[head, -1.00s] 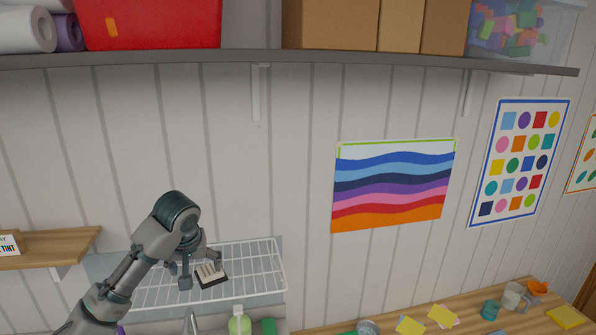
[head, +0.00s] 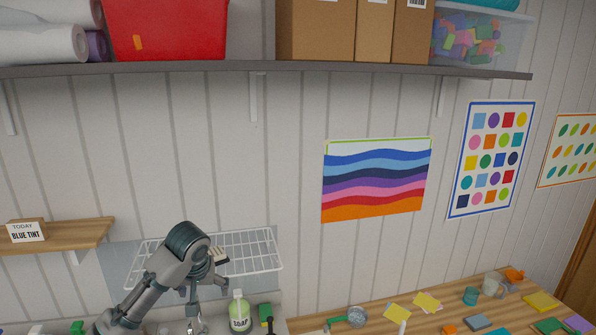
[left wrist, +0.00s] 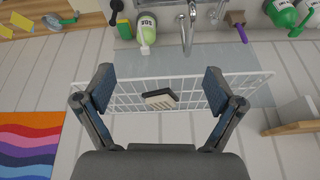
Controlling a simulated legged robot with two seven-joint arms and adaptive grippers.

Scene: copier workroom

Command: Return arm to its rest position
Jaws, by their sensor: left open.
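My left arm comes in from the lower left in the head view, and its left gripper (head: 207,296) hangs in front of the white wire rack (head: 258,262). In the left wrist view the two fingers of this gripper (left wrist: 159,90) are wide apart with nothing held between them. A dark brush-like block with a cream face (left wrist: 160,98) lies on the rack, seen between the fingers but apart from them. In the head view this block (head: 218,255) is partly hidden behind my wrist. My right gripper is not in view.
A soap bottle (head: 239,312) and a tap (left wrist: 187,30) stand by the sink below the rack. A wooden shelf with a sign (head: 28,231) is at left. A long upper shelf (head: 330,68) holds boxes. A wooden counter (head: 375,312) with small items is at right.

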